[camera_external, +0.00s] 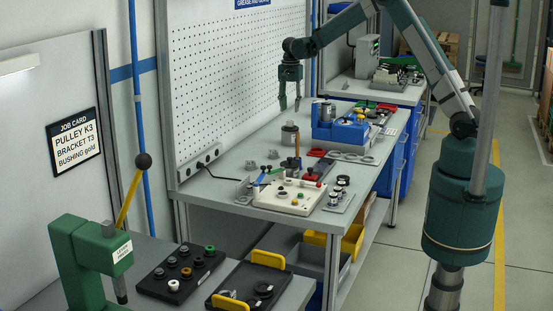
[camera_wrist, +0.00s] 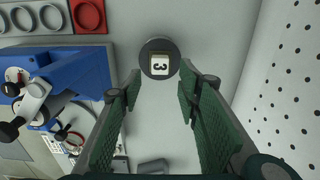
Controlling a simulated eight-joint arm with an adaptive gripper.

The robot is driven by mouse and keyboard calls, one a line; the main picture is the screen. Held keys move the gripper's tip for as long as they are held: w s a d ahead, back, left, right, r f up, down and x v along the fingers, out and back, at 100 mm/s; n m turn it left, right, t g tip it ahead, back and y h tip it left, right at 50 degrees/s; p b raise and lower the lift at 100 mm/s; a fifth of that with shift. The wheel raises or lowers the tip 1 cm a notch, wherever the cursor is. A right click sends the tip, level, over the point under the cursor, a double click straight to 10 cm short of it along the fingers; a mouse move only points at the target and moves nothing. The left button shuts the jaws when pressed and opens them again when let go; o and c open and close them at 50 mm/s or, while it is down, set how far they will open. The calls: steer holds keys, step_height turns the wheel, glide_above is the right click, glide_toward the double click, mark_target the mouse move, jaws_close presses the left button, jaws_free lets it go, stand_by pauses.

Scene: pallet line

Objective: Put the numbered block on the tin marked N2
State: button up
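The numbered block (camera_wrist: 160,65), a small pale cube with a dark 3 on its face, sits on top of a dark round tin (camera_wrist: 146,48) in the wrist view. In the external view a dark cylinder (camera_external: 290,138) stands on the bench below my gripper (camera_external: 290,105). My gripper points down above the bench. In the wrist view my gripper (camera_wrist: 160,82) is open, its two green fingers apart with nothing between them, and the block lies just beyond the fingertips. I cannot read a mark N2 on any tin.
A blue fixture (camera_external: 348,129) stands to the right on the bench. A pegboard (camera_external: 240,70) rises behind. A pale panel with knobs (camera_external: 288,196) is at the bench front. A red tray (camera_wrist: 88,15) shows at the wrist view's upper left.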

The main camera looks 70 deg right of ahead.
steer(key=shift+r, duration=2.35)
steer(key=s+a+r+n+t, duration=0.2)
steer(key=s+a+r+n, duration=0.2)
steer(key=s+a+r, duration=0.65)
steer(key=s+a+r+n+t, duration=0.1)
steer(key=s+a+r+n, duration=0.3)
steer(key=s+a+r, duration=0.7)
steer(key=s+a+f+n+t, duration=0.2)
steer(key=s+a+n, duration=0.3)
steer(key=s+a, duration=0.4)
steer(key=s+a+f+n+t, duration=0.2)
steer(key=s+a+f+n, duration=0.3)
steer(key=s+a, duration=0.4)
steer(key=s, duration=0.5)
steer(key=shift+s+a, duration=0.15)
steer(key=shift+a, duration=0.15)
